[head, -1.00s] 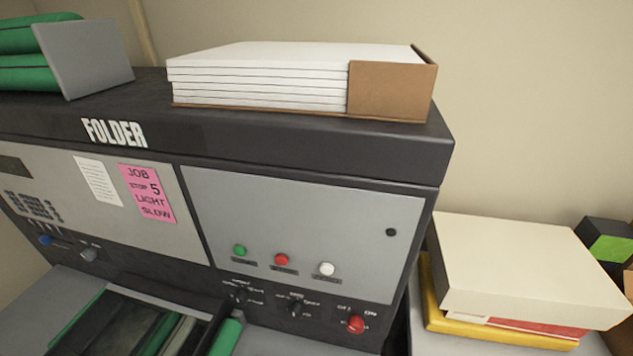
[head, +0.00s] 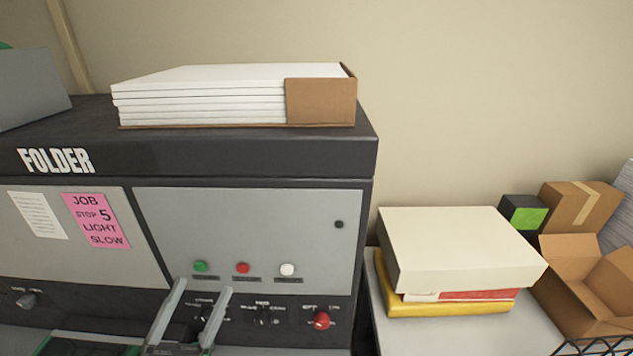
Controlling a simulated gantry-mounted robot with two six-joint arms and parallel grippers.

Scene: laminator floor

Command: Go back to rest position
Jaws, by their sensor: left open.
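My left gripper (head: 193,318) shows at the bottom of the head view, in front of the folder's lower control strip. The folder machine (head: 250,215) is dark with grey panels. It carries a green button (head: 201,266), a red button (head: 243,268), a white button (head: 287,270) and a red knob (head: 322,320). The fingers overlap the knobs left of these in the picture; I cannot tell whether they touch the panel. My right gripper is not in view.
A paper stack in a brown tray (head: 321,101) sits on the folder. An open carton (head: 585,285) and a closed carton (head: 578,212) stand farther right.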

